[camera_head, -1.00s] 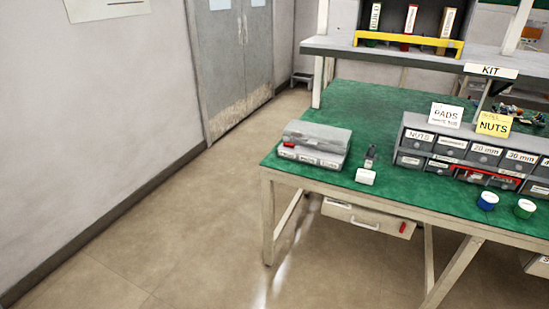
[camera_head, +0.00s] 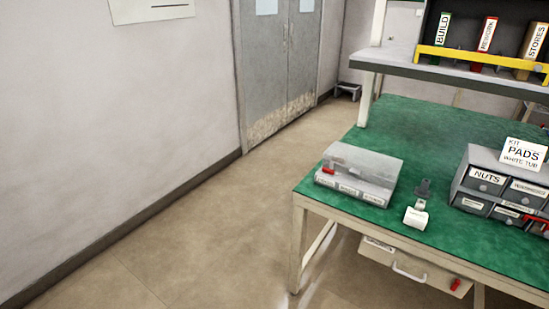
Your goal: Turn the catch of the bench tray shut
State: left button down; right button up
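A shallow pale tray (camera_head: 385,254) hangs under the front edge of the green bench, with a label, a pale bar handle (camera_head: 408,273) and a small red catch (camera_head: 455,285) at its right end. The catch looks tilted, but it is too small to tell how it is turned. A grey box with a clear lid (camera_head: 362,165) stands on the bench's left corner, with labels and a small red piece (camera_head: 328,171) on its front. I cannot tell which of the two is the bench tray. Neither gripper is in view.
The green bench top (camera_head: 420,140) holds a white-and-grey dispenser (camera_head: 416,215) and a grey drawer unit (camera_head: 500,188) with a PADS card (camera_head: 523,154). A bench leg (camera_head: 298,248) stands at the left corner. The floor (camera_head: 200,235) left of the bench is clear.

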aim_at(328, 170)
jog(key=u, duration=0.25)
jog(key=i, duration=0.9)
jog(key=z, duration=0.2)
